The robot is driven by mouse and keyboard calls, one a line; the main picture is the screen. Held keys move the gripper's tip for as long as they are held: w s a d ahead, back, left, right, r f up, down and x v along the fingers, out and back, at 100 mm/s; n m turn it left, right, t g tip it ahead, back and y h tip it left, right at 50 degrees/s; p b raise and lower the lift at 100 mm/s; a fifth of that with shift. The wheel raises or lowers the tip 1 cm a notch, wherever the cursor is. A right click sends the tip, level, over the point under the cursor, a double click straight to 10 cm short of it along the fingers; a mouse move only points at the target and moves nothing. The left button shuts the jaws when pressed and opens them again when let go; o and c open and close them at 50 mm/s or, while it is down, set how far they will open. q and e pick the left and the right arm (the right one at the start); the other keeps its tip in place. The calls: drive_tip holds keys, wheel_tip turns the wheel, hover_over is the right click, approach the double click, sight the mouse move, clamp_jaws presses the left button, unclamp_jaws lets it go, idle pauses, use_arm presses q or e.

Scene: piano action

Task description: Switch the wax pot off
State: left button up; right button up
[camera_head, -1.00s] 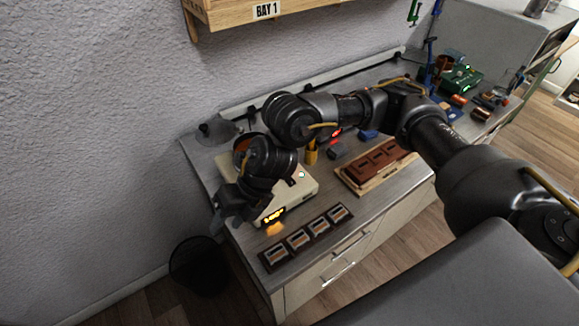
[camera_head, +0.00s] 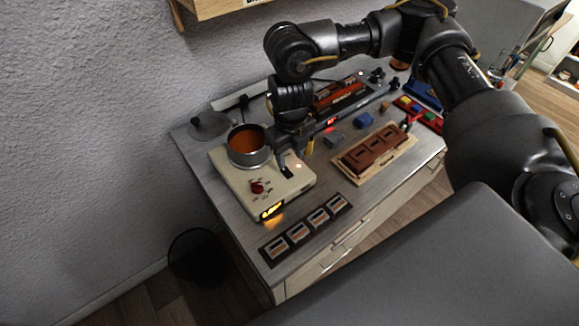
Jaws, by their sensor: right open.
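The wax pot is a cream box-shaped base (camera_head: 230,180) with a round metal pot (camera_head: 248,147) of orange-brown wax on its back left. A red knob (camera_head: 258,187) sits on the base's top, near its left front. An amber display (camera_head: 271,209) is lit on the front edge. My right gripper (camera_head: 291,158) points down at the right rear part of the base, to the right of the metal pot and apart from the knob. It is open with nothing seen in it; whether it touches the base is unclear. My left gripper is out of view.
A dark strip with several framed pieces (camera_head: 306,230) lies along the bench's front edge. A brown block on a wooden board (camera_head: 375,152) lies to the right. A grey disc stand (camera_head: 207,125) is behind left. A black bin (camera_head: 198,257) stands on the floor.

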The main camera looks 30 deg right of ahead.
sight(290, 175)
drive_tip(key=shift+f+p, duration=0.3)
drive_tip(key=shift+f, duration=2.8)
